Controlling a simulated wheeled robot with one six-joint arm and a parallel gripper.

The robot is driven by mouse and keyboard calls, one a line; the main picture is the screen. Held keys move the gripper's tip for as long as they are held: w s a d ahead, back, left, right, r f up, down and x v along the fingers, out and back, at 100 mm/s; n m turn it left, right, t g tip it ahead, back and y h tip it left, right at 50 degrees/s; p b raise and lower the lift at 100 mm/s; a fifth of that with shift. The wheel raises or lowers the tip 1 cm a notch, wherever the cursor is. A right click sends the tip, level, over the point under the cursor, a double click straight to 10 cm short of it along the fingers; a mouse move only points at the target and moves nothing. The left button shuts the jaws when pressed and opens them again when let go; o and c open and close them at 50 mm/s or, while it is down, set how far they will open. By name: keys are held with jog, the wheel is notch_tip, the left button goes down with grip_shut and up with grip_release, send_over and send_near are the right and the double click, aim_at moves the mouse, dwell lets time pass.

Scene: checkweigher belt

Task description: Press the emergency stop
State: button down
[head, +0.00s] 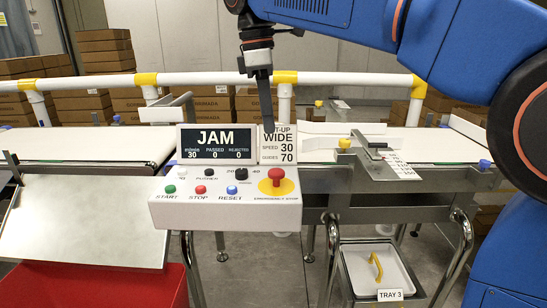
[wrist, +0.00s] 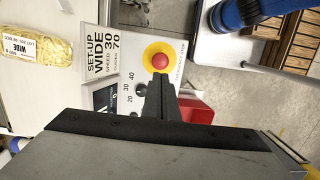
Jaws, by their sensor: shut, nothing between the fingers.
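The emergency stop is a red mushroom button (head: 276,176) on a yellow round plate at the right end of the white control panel (head: 225,211). In the wrist view the red button (wrist: 160,61) sits just beyond my fingertips. My gripper (head: 267,128) is shut and empty, pointing down above the button in the head view, with a visible gap between them. In the wrist view my shut fingers (wrist: 160,78) come up close to the yellow plate's edge. I cannot tell from the wrist view how far they are from the button.
A display reading JAM (head: 216,139) and a set-up card (head: 278,146) stand behind the panel. Green START (head: 170,189), red STOP (head: 200,189) and blue RESET (head: 232,190) buttons lie left. A white guard rail (head: 220,79) runs behind. A noodle pack (wrist: 38,40) shows in the wrist view.

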aim_at(274, 171)
jog(key=f, duration=0.6)
jog(key=d+f, duration=0.1)
jog(key=f, duration=0.2)
jog(key=shift+s+f, duration=0.1)
jog(key=shift+f, duration=0.15)
jog(key=shift+s+d+f, duration=0.15)
jog(key=shift+f, duration=1.05)
notch_tip(274, 171, up, 15)
jog(key=a, duration=0.1)
jog(key=shift+w+a+r, duration=0.15)
jog(key=shift+w+a, duration=0.1)
jog(key=shift+a, duration=0.15)
